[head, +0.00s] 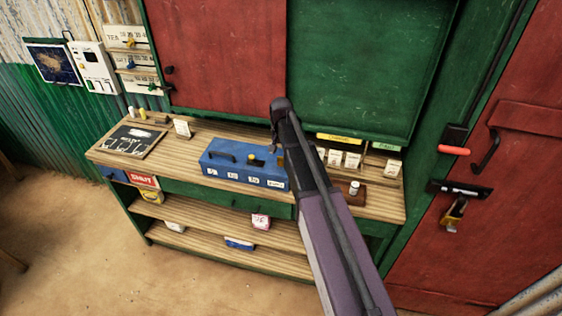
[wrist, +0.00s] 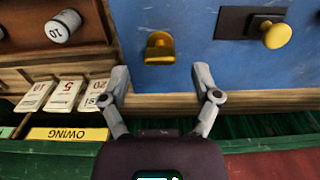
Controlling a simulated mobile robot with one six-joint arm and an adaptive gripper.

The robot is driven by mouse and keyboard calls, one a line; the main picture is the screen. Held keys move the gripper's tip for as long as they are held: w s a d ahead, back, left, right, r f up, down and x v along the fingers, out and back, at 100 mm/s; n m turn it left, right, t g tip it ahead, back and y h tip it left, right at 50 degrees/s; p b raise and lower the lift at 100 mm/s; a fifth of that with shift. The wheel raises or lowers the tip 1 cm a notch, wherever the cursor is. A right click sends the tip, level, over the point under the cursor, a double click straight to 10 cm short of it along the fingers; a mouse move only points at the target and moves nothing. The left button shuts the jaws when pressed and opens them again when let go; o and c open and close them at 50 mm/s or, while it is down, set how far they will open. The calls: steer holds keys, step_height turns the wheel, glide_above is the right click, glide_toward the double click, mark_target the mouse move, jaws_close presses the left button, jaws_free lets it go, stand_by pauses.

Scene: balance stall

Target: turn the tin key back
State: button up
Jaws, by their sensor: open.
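The blue tin (head: 225,173) stands on the wooden counter; its blue surface (wrist: 215,60) fills the upper right of the wrist view. A yellow key (wrist: 160,48) shows on this surface, between and beyond my fingertips.
A white weight marked 10 (wrist: 62,26) sits in a wooden block left of the tin in the wrist view. Several price cards (wrist: 66,94) stand above a yellow OWING label (wrist: 65,134). A slate (head: 128,140) lies on the counter's left. Red and green shutters rise behind.

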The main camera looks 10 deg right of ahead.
mark_target(281, 160)
steer(key=shift+f+b, duration=0.9)
steer(key=shift+f, duration=0.3)
jaws_close()
